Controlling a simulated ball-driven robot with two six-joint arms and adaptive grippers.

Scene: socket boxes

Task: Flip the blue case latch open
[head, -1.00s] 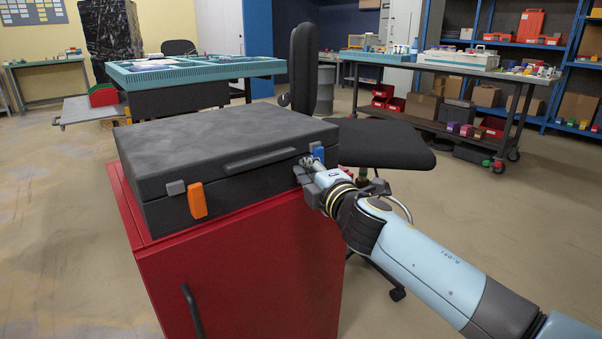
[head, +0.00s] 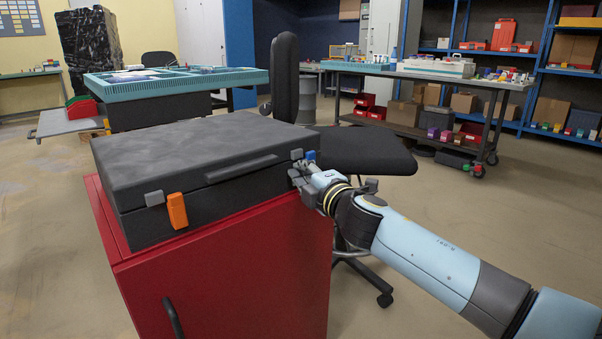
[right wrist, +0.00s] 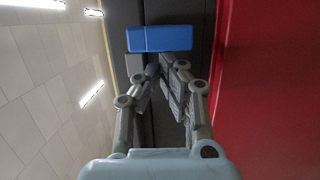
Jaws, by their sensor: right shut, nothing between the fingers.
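The dark grey case (head: 200,165) lies closed on a red cabinet. Its blue latch (head: 311,155) is at the right end of the front face, and much of it is hidden behind my right gripper in the head view. In the right wrist view the blue latch (right wrist: 160,38) shows as a whole bar against the dark case wall. My right gripper (right wrist: 163,68) is shut and empty, its fingertips close to the latch; I cannot tell whether they touch it. It also shows in the head view (head: 297,174). My left gripper is not in view.
An orange latch (head: 177,210) hangs at the front left of the case, with a handle (head: 241,168) between the latches. The red cabinet (head: 235,270) stands below. A black chair (head: 365,150) is close behind my right arm. Open floor lies to the right.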

